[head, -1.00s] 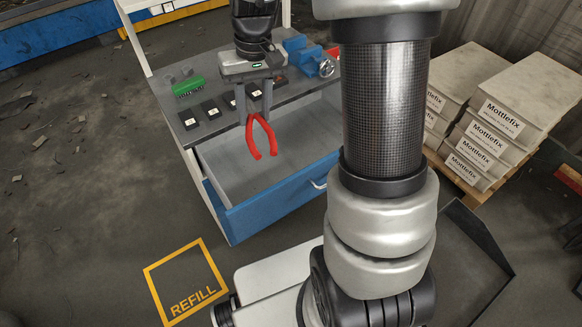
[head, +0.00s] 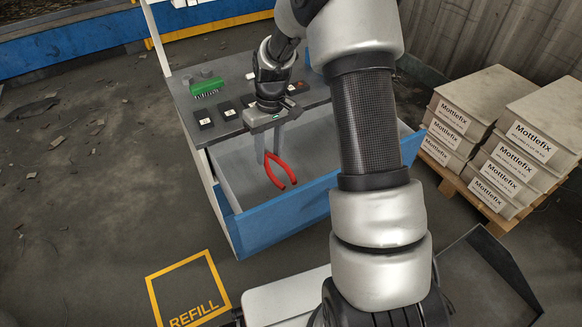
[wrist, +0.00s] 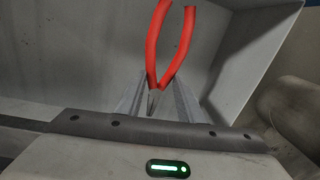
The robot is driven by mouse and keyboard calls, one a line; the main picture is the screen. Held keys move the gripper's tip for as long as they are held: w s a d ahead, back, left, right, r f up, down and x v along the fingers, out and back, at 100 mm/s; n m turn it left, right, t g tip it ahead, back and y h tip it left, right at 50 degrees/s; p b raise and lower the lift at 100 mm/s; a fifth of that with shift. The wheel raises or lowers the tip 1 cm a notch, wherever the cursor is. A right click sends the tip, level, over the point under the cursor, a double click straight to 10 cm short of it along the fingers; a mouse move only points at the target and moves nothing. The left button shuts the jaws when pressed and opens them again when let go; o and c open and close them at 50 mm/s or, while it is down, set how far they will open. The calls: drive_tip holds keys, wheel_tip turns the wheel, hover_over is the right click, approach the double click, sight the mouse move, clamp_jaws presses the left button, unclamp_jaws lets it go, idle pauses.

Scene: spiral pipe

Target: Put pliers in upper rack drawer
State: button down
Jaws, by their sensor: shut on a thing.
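The red-handled pliers (head: 280,170) are held in my gripper (head: 269,150), handles hanging down and out. My gripper is shut on the metal jaw end of the pliers. In the wrist view, the pliers (wrist: 165,45) show between my gripper's two fingers (wrist: 155,100), with the grey drawer interior behind them. The upper rack drawer (head: 290,215) has a blue front and is pulled open below the worktop. The pliers appear over or inside its opening; I cannot tell how far they are above the drawer floor.
The rack's worktop (head: 215,135) holds a green block (head: 207,86) and several small black boxes (head: 204,119). My arm hides part of the worktop and drawer. At right, a pallet (head: 470,200) bears stacked Mottlefix boxes (head: 517,157). A yellow REFILL square (head: 190,285) marks the floor.

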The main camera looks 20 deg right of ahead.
sight(271, 182)
wheel_tip(271, 182, down, 9)
drive_tip(key=shift+b, duration=0.95)
drive_tip(key=shift+f, duration=0.1)
drive_tip(key=c, duration=1.2)
unclamp_jaws()
